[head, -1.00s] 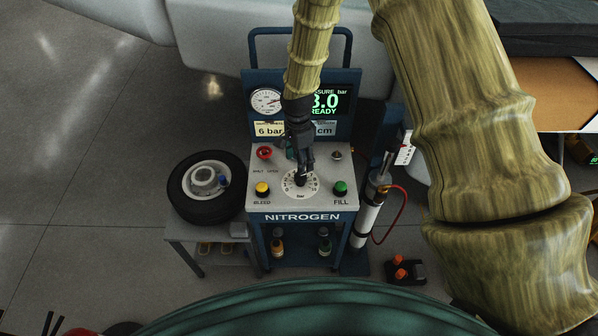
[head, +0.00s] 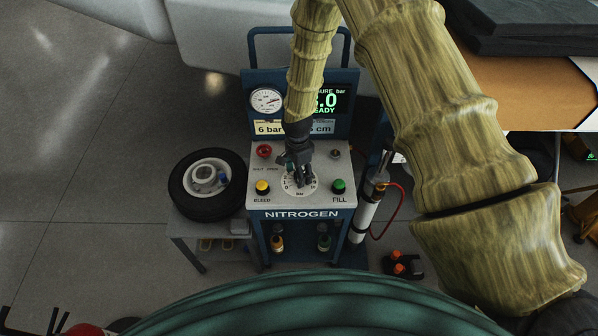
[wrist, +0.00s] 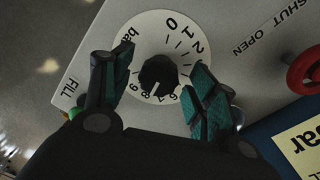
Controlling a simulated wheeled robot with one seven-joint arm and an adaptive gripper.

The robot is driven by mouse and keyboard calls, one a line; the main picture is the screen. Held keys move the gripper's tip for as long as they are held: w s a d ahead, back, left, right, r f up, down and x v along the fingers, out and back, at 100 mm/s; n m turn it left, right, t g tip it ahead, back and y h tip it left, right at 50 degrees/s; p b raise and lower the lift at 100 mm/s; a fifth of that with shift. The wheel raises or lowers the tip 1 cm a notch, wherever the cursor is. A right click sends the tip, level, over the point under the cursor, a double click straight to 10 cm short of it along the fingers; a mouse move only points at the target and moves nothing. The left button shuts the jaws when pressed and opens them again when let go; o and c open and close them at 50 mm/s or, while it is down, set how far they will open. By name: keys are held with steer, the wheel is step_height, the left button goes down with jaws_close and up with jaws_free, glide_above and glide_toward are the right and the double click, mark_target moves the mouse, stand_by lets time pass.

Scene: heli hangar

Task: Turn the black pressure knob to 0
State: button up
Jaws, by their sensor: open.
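The black pressure knob (wrist: 158,75) sits at the centre of a white numbered dial (wrist: 150,28) on the grey top of the nitrogen cart. In the wrist view, its pale mark seems to face the 7 to 8 side, away from the 0. My gripper (wrist: 161,72) is open, with one teal-padded finger on each side of the knob. Gaps show between the pads and the knob; contact is not visible. In the head view my gripper (head: 299,182) is over the dial (head: 300,192) and mostly hides the knob.
A yellow BLEED button (head: 262,187) and green FILL button (head: 339,186) flank the dial. A red SHUT/OPEN knob (head: 264,151) is behind left. The pressure display (head: 328,101) is partly hidden by my arm. A wheel (head: 207,185) lies left of the cart.

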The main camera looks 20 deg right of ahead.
steer(key=c, duration=1)
steer(key=shift+n, duration=0.3)
